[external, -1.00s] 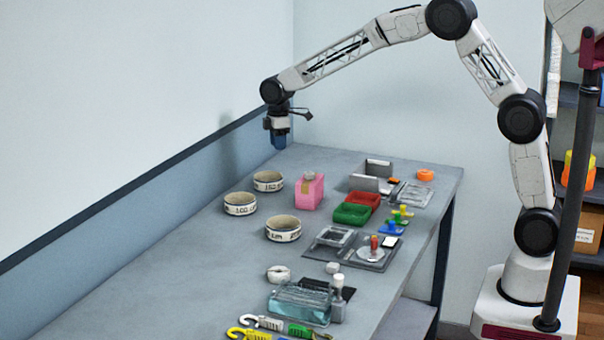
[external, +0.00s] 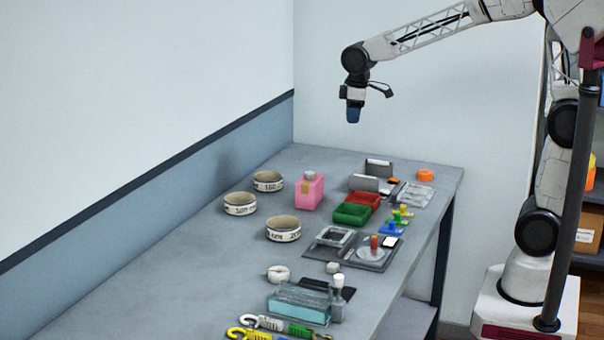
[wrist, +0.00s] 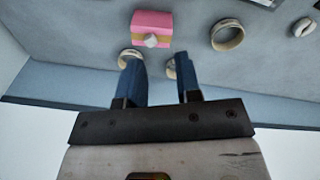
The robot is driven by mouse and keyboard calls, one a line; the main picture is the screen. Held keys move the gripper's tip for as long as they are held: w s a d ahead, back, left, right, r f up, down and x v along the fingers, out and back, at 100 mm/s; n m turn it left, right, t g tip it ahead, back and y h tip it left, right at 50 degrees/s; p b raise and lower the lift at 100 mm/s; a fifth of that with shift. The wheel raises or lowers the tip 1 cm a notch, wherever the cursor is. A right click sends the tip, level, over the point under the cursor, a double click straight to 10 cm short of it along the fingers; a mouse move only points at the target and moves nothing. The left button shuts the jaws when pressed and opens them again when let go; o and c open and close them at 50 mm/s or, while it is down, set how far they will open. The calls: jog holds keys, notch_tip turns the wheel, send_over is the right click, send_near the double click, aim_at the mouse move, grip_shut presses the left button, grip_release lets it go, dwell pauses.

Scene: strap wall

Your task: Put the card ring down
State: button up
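Three pale card-like rings with dark printed markings rest flat on the table: a back ring (external: 268,182), a left ring (external: 240,204) and a front ring (external: 283,229). They look alike, and I cannot tell which one the task names. My gripper (external: 353,116) is high above the far part of the table, well clear of all of them. In the wrist view its two blue fingers (wrist: 161,78) are apart with nothing held between them. One ring (wrist: 227,36) shows whole there; two others are partly hidden behind the fingers.
A pink box (external: 309,192) stands right of the rings. Green (external: 352,213) and red (external: 364,200) trays, stamps and a clear blue block (external: 299,304) fill the right and front. The table's left strip along the wall is clear.

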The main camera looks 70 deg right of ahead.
jog(key=s+a+f+m, duration=0.1)
jog(key=s+m, duration=0.1)
jog(key=s, duration=1.4)
jog(key=s+f+m+t, duration=0.1)
jog(key=s+f+m, duration=0.1)
jog(key=s, duration=1.4)
jog(key=shift+s+a+m, duration=0.2)
jog(key=shift+a+m, duration=0.2)
jog(key=shift+o, duration=0.5)
